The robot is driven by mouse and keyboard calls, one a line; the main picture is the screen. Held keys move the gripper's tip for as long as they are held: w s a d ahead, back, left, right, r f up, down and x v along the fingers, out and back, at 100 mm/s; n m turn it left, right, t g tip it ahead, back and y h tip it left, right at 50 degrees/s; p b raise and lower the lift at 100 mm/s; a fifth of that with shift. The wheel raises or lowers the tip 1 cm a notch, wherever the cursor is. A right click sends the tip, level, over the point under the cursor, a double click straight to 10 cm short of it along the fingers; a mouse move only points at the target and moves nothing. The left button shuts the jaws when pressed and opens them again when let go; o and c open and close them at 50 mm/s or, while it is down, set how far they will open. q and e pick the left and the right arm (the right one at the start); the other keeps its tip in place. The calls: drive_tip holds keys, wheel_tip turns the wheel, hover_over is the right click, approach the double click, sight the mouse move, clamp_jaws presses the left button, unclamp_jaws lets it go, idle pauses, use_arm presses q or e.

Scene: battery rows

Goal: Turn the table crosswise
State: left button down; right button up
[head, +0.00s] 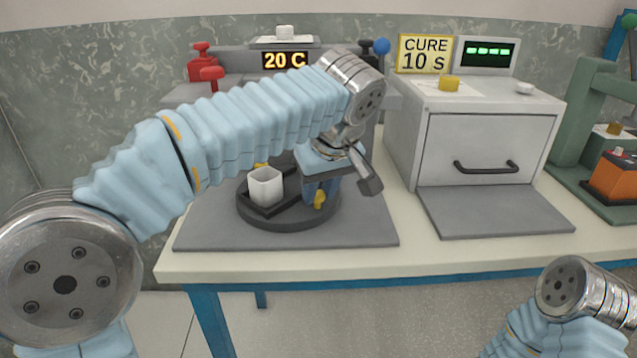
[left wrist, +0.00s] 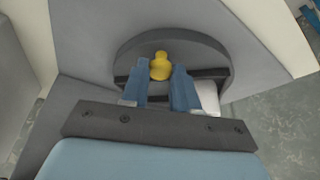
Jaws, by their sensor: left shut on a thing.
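The table is a round dark grey turntable (head: 262,219) on the grey base plate of the machine with the "20 C" display. A raised dark holder lies across it, slanting in the head view, with a white square cup (head: 266,187) at its left part. My left gripper (head: 319,190) reaches down over the right part of the turntable. Its blue fingers are shut on a yellow knob (head: 320,200). In the left wrist view the knob (left wrist: 160,66) sits between the fingertips, and the turntable (left wrist: 130,52) shows around them. The gripper partly hides the holder. My right gripper is out of view.
A white curing box (head: 489,145) marked "CURE 10 s" stands right of the machine, with a grey plate in front. A red-handled part (head: 207,70) stands at the back left. A green press (head: 592,115) with an orange block (head: 615,178) is at the far right.

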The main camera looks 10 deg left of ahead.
use_arm(q)
drive_tip(key=shift+w+d+n+g+y+p, duration=0.15)
drive_tip(key=shift+w+d+n+y+p, duration=0.1)
drive_tip(key=shift+w+n, duration=0.35)
drive_tip(key=shift+w+d+n+g+y+p, duration=0.15)
drive_tip(key=shift+w+d+n, duration=0.15)
drive_tip(key=shift+n, duration=0.5)
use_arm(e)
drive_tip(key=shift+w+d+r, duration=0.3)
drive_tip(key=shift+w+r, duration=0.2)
use_arm(q)
drive_tip(key=shift+w, duration=0.15)
drive_tip(key=c, duration=0.9)
unclamp_jaws()
drive_tip(key=shift+o, duration=0.2)
